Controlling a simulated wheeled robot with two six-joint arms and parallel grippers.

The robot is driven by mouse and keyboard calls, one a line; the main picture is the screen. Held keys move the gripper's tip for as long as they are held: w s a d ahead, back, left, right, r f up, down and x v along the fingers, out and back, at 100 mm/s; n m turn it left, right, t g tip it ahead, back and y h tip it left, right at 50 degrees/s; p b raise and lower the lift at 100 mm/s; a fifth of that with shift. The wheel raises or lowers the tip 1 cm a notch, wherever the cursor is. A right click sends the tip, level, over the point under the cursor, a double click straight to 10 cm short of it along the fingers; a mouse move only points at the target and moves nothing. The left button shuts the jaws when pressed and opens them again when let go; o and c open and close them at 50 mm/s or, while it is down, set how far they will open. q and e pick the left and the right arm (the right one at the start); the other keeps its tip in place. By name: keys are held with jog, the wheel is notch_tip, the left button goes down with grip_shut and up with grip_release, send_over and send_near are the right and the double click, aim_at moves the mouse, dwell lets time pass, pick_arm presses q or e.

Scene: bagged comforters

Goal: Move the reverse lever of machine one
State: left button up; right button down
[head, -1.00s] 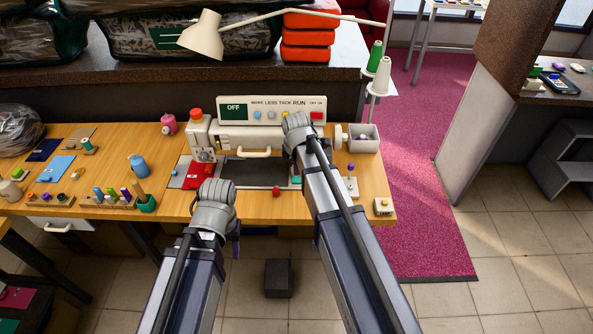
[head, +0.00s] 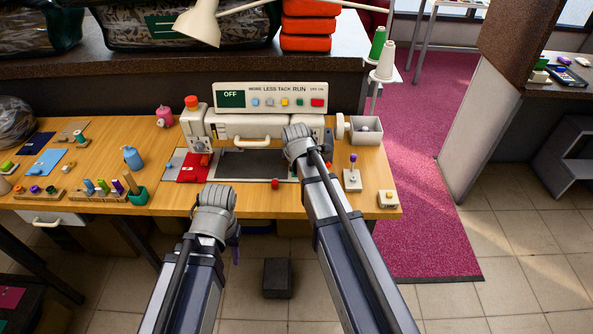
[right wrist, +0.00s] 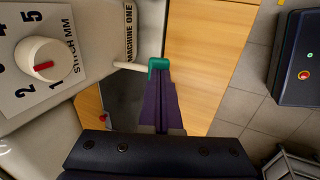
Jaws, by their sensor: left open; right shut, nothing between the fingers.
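The white sewing machine (head: 262,126) stands on the wooden table, with an "OFF" display on its panel. In the right wrist view, its side (right wrist: 95,30) reads "MACHINE ONE", and a thin white lever (right wrist: 130,66) sticks out from below it. A teal piece (right wrist: 158,64) sits at the lever's end, right by the tips of my right gripper (right wrist: 160,84). The purple fingers are shut with nothing between them; I cannot tell whether they touch the lever. In the head view, the right arm hides its gripper. My left gripper (head: 235,240) is open, low before the table's front edge.
A stitch dial (right wrist: 42,62) is beside the lever. A white cone (head: 386,62) stands behind. Spools and bottles occupy the table's left.

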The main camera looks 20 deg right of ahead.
jog(key=shift+s+f+t+b, duration=0.15)
jog(key=shift+f+t+b, duration=0.25)
jog(key=shift+f+b, duration=0.25)
pick_arm(q)
notch_tip(320, 180, down, 2)
jog(key=shift+r+p, duration=0.15)
jog(key=shift+p, duration=0.2)
pick_arm(e)
jog(key=shift+r, duration=0.1)
pick_arm(q)
jog(key=shift+r+p, duration=0.65)
pick_arm(e)
jog(key=shift+r, duration=0.65)
pick_arm(q)
jog(key=shift+r, duration=0.1)
notch_tip(320, 180, up, 12)
jog(key=p, duration=1.2)
jog(key=shift+d, duration=0.45)
pick_arm(e)
jog(key=v, duration=1.4)
jog(key=shift+s+a+f, duration=0.25)
jog(key=shift+s+a, duration=0.05)
jog(key=shift+s, duration=0.1)
